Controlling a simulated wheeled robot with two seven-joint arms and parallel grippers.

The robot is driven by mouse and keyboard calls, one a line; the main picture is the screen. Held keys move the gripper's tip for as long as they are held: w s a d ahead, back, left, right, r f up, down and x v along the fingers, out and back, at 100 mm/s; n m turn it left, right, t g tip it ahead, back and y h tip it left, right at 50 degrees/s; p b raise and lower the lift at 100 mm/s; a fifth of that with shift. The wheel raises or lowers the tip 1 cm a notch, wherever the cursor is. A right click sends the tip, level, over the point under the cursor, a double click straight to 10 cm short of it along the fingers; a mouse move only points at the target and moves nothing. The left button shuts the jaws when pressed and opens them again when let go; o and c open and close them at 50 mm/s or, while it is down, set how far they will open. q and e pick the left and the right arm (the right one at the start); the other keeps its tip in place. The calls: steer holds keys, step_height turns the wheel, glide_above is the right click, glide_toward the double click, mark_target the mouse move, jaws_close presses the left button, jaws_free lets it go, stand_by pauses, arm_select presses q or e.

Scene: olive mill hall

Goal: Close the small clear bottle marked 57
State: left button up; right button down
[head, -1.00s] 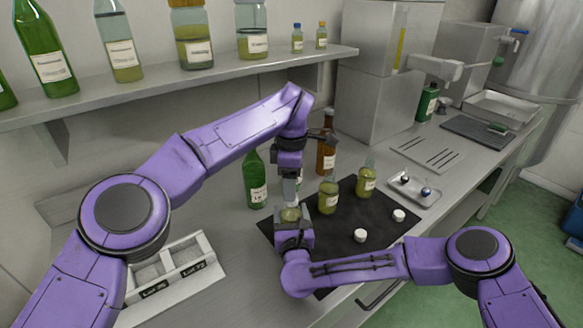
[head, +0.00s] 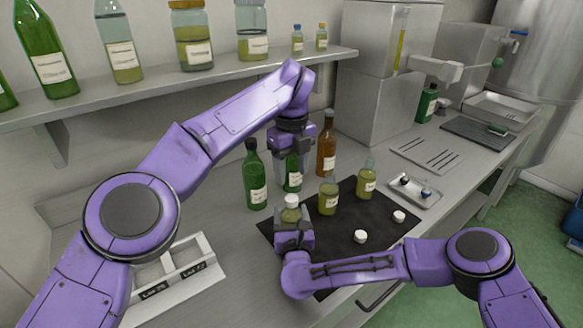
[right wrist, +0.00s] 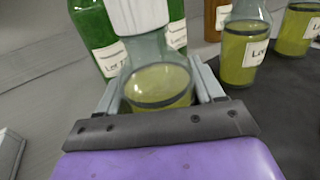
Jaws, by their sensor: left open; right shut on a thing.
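A small clear bottle (head: 291,215) of yellow-green liquid stands upright at the mat's left edge. My right gripper (head: 293,232) is shut around it. In the right wrist view the bottle (right wrist: 158,80) sits between the fingers, with a ribbed white cap (right wrist: 138,14) on its mouth. That cap also shows in the head view (head: 292,200). I cannot tell how tight it is, and no number is readable on this bottle. My left gripper (head: 291,154) is open and empty above the cap, clear of it. Two similar bottles, (head: 328,197) and (head: 366,181), stand uncapped to the right.
Two loose white caps, (head: 361,236) and (head: 399,216), lie on the black mat (head: 340,259). Green bottles (head: 255,181) and a brown bottle (head: 326,150) stand close behind. A white divided rack (head: 185,277) is at left, a small metal tray (head: 414,193) at right.

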mark_target(291, 198)
arm_select(q)
step_height(291, 198, down, 8)
stand_by(0.6)
jaws_close()
steer(key=m, duration=0.5)
steer(key=shift+o, duration=0.6)
jaws_free()
